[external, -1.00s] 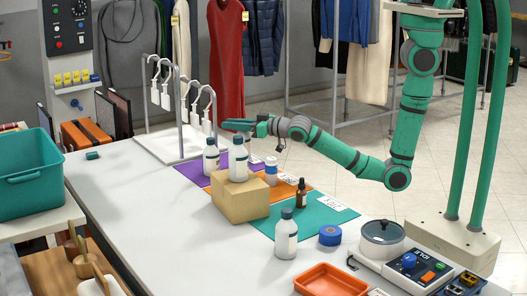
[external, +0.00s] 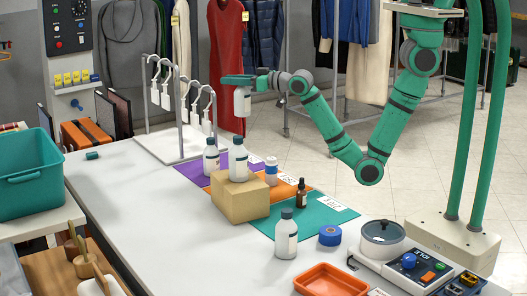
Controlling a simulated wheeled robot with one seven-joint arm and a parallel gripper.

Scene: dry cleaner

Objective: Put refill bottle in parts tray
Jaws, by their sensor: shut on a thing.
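My gripper (external: 238,81) is shut on a white bottle (external: 242,103) and holds it upright in the air above the far part of the table. The bottle's top is hidden by the gripper. Similar white bottles with grey caps stand on the purple mat (external: 211,158), on a cardboard box (external: 238,162) and on the table near the front (external: 286,236). I cannot tell by label which one is the refill bottle. An orange tray (external: 332,282), likely the parts tray, lies at the front edge of the picture, well away from my gripper; its visible inside looks empty.
The cardboard box (external: 240,200) stands mid-table. A white-capped container (external: 271,172), a dark dropper bottle (external: 301,193), a blue roll (external: 330,236) and a lidded pot (external: 382,238) stand to its right. A white hanger rack (external: 182,140) is at the back. The table's left half is mostly clear.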

